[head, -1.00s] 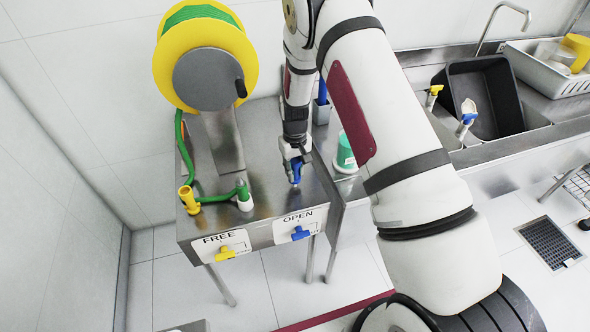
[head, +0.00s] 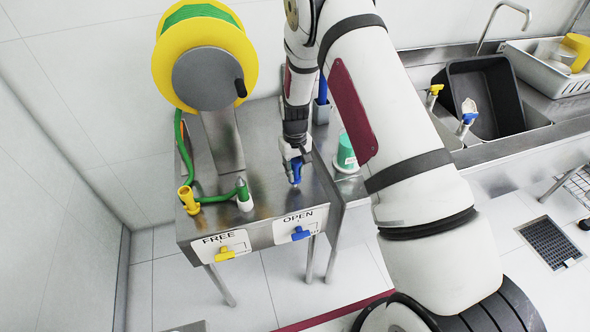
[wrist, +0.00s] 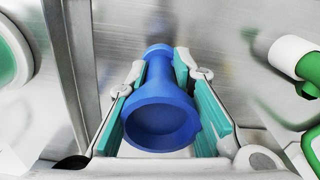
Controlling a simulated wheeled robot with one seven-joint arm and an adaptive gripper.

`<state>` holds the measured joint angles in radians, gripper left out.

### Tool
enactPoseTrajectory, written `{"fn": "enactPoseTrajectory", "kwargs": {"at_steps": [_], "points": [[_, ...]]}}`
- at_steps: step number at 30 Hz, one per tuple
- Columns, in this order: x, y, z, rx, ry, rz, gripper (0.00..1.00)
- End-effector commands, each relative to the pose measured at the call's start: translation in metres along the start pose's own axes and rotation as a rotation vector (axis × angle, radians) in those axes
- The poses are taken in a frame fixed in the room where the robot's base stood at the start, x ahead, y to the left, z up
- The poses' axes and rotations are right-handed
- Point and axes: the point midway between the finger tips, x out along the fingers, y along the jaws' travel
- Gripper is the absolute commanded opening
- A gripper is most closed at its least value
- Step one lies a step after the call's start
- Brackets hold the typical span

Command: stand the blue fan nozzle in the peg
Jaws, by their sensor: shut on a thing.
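The blue fan nozzle (wrist: 160,100) is between the teal pads of my gripper (wrist: 168,92) in the wrist view. Its wide round end faces the camera and its narrow end points away toward the steel table. In the head view the nozzle (head: 296,174) is a small blue shape below my gripper (head: 293,160), near the right side of the steel table. My gripper is shut on it. I cannot tell whether its lower end touches the table. I cannot clearly make out an empty peg; the gripper and nozzle hide the spot beneath them.
A reel (head: 205,65) with green hose stands on the steel table (head: 215,222). A yellow fitting (head: 188,200) and the hose end in a pale holder (head: 244,202) are to the left. A green cup (head: 346,152) is close on the right. FREE and OPEN levers are on the front.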

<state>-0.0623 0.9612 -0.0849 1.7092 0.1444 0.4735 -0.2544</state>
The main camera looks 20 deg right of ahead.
Motion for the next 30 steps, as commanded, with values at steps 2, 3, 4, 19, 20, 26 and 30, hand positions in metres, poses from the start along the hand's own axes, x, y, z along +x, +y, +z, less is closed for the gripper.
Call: {"fn": "enactPoseTrajectory", "kwargs": {"at_steps": [2, 3, 4, 19, 20, 26, 30], "points": [[0.001, 0.0, 0.0, 0.0, 0.0, 0.0, 0.0], [0.002, 0.0, 0.0, 0.0, 0.0, 0.0, 0.0], [0.003, 0.0, 0.0, 0.0, 0.0, 0.0, 0.0], [0.014, 0.0, 0.0, 0.0, -0.001, 0.0, 0.0], [0.015, 0.0, 0.0, 0.0, -0.001, 0.0, 0.0], [0.019, 0.0, 0.0, 0.0, 0.0, 0.0, 0.0], [0.022, 0.0, 0.0, 0.0, 0.0, 0.0, 0.0]]}}
